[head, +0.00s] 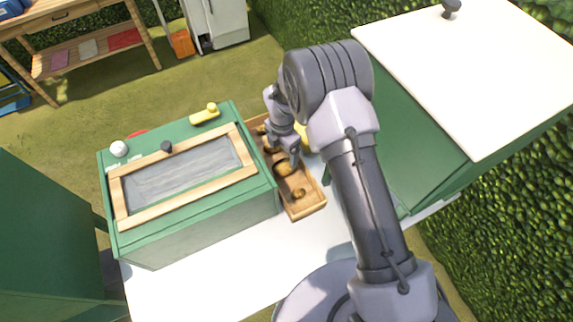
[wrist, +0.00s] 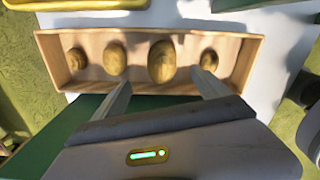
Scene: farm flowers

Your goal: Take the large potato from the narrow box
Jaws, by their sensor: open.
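The narrow box (wrist: 91,38) is a long wooden tray holding several brown potatoes in a row. The large potato (wrist: 162,61) is the biggest one, third from the left in the wrist view. It also shows in the head view (head: 284,169), partly beside my gripper. My gripper (wrist: 160,86) is open and empty, its two fingers pointing at the near side of the box. The large potato lies ahead of the gap between the fingertips. In the head view my gripper (head: 294,160) is over the box, with part of the box hidden by my arm.
A green cabinet with a wood-framed glass lid (head: 185,180) stands close to the left of the box. A larger green cabinet with a white top (head: 470,70) is at the right. A white surface (head: 220,275) lies in front. A yellow object (wrist: 90,4) lies beyond the box.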

